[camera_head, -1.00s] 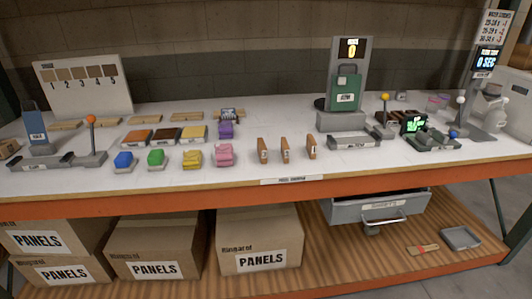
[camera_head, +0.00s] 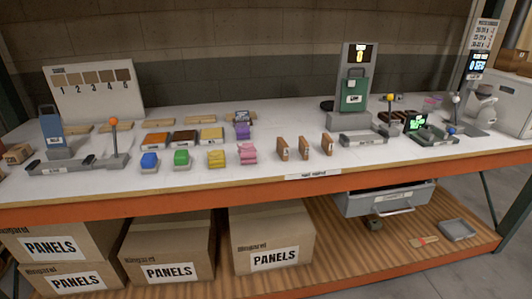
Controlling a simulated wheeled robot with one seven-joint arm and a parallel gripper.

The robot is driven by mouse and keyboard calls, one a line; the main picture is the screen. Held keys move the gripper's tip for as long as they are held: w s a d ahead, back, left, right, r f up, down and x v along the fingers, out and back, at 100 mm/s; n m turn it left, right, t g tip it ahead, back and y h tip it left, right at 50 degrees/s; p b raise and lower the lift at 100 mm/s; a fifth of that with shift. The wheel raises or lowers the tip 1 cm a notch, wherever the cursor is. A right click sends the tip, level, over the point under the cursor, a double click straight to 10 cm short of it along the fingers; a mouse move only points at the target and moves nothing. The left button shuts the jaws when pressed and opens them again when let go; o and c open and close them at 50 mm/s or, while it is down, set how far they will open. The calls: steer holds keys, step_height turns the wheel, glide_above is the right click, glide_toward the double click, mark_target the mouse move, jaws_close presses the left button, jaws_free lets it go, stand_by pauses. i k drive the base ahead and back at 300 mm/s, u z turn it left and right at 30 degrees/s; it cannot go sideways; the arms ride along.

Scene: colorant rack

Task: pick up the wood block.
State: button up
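No single thing is clearly marked as the wood block. Three small brown upright blocks stand in a row near the table's front edge: a left one (camera_head: 282,149), a middle one (camera_head: 304,147) and a right one (camera_head: 327,145). Each seems to bear a small pale label, too small to read. A tan box-like block (camera_head: 17,154) sits at the table's far left end. Flat light wood strips (camera_head: 169,124) lie along the back. My gripper is not clearly in view, and none of these things is held.
The white table (camera_head: 240,179) carries coloured blocks, a lever unit (camera_head: 112,160) and a green canister (camera_head: 354,92). Below are PANELS boxes (camera_head: 272,232) and a grey drawer (camera_head: 360,204). A small dark grey shape (camera_head: 375,223) before the drawer is unclear.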

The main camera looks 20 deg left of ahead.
mark_target(304, 146)
steer(key=u, duration=0.15)
steer(key=i, duration=1)
steer(key=z, duration=0.05)
